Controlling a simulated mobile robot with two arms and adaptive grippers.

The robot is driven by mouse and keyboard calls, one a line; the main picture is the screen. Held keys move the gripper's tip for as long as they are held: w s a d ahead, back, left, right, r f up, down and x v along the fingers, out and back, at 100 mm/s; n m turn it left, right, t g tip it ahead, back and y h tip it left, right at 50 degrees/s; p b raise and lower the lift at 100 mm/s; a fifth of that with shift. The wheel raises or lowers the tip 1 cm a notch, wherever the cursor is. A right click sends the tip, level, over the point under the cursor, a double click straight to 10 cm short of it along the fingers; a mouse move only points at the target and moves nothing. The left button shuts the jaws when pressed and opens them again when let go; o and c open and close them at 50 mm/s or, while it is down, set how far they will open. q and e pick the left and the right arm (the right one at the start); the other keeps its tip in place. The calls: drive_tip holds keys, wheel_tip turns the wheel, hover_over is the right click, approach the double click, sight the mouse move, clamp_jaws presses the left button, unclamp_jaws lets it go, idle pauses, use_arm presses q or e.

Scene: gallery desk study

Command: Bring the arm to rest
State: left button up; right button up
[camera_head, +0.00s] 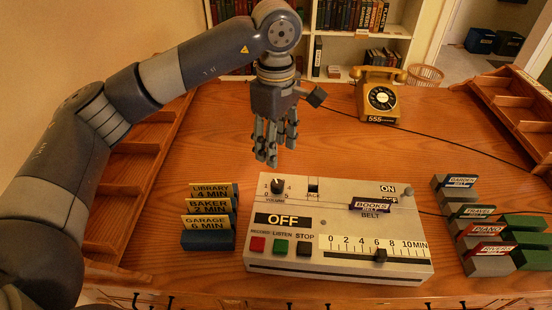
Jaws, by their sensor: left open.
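My left arm comes in from the left and arches over the desk (330,137). My left gripper (275,145) hangs fingers down above the desk, behind the white recorder box (295,262). Its fingers are open, and I see nothing between them. The box has an OFF sign, a volume knob (277,186), red, green and black buttons, and a slider (380,256) near the 6 to 8 marks. A BOOKS BELT tag (371,204) is on its top right. My right gripper is not in view.
A card holder (207,241) with yellow-and-black labels stands left of the box. Labelled blocks (489,266) stand on the right. A yellow telephone (381,95) is at the back, its cord crossing the desk. Wooden racks line both sides. The middle back desk is clear.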

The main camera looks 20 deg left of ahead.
use_arm(q)
drive_tip(key=shift+r, duration=0.5)
